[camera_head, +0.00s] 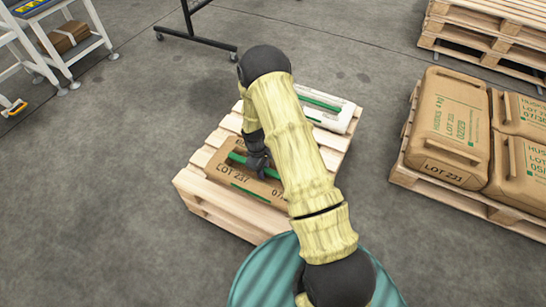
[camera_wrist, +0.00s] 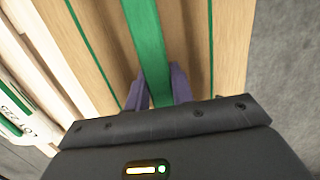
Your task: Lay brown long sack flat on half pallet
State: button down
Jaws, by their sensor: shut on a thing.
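The brown long sack (camera_head: 224,168) with green stripes and dark lot print lies on or just over the near side of the half pallet (camera_head: 215,205) in the head view. My gripper (camera_head: 257,160) is at the sack's top, shut on its green strap. In the wrist view the sack (camera_wrist: 185,40) fills the middle, and the fingers (camera_wrist: 160,88) close around the green strap (camera_wrist: 145,35). My arm hides the sack's right part. I cannot tell whether the sack fully touches the slats.
A white sack with green stripes (camera_head: 335,112) lies at the far side of the same pallet. A right-hand pallet (camera_head: 440,188) bears several brown sacks (camera_head: 450,130). Stacked empty pallets (camera_head: 485,45) stand at the upper right. A white table (camera_head: 75,55) is upper left. Grey floor lies clear between.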

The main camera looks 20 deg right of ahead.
notch_tip(320, 180, up, 52)
jog(key=s+m+y+p, duration=0.1)
jog(key=m+p, duration=0.8)
jog(key=p, duration=3.9)
jog(key=shift+s+r, duration=0.25)
jog(key=shift+s, duration=0.6)
